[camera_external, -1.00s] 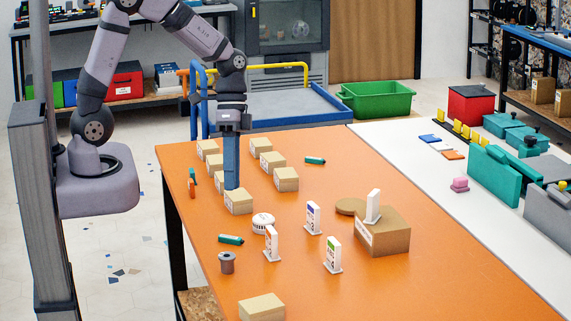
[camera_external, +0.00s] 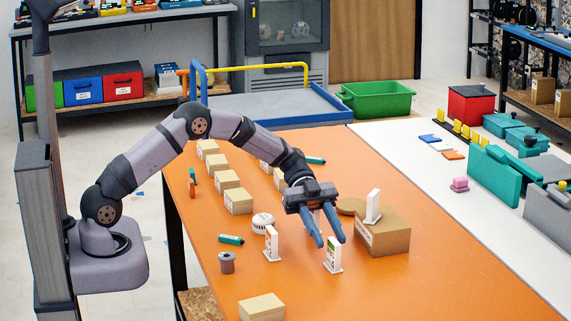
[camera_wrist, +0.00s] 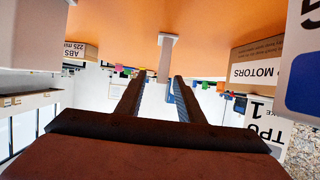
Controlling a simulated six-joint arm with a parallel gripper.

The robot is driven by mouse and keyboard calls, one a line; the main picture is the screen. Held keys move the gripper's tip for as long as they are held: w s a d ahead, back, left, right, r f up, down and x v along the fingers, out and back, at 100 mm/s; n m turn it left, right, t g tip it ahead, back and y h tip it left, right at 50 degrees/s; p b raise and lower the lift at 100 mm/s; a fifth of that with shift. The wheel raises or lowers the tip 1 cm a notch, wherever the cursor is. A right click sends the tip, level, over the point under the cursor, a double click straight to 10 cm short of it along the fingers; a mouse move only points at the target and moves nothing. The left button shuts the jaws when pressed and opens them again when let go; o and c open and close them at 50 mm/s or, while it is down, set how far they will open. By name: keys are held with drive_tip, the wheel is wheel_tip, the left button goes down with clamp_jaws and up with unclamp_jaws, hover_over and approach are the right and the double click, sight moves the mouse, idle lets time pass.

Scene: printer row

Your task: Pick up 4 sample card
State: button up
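Small white sample cards stand upright on bases on the orange table. My gripper (camera_external: 331,241) points down, tilted, near the green-patched card and left of the box. Its fingers are apart. A large card with a blue patch (camera_wrist: 305,85) is cut off at the right.
The cardboard box (camera_external: 385,240) is labelled MOTORS in the wrist view (camera_wrist: 257,70). The table's front right (camera_external: 430,285) is clear.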

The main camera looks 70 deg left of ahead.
sight(338, 253)
drive_tip(key=shift+p+x, duration=0.35)
drive_tip(key=shift+x, duration=0.45)
drive_tip(key=shift+p+x, duration=1.05)
drive_tip(key=shift+x, duration=1.8)
drive_tip(key=shift+w, duration=0.15)
clamp_jaws()
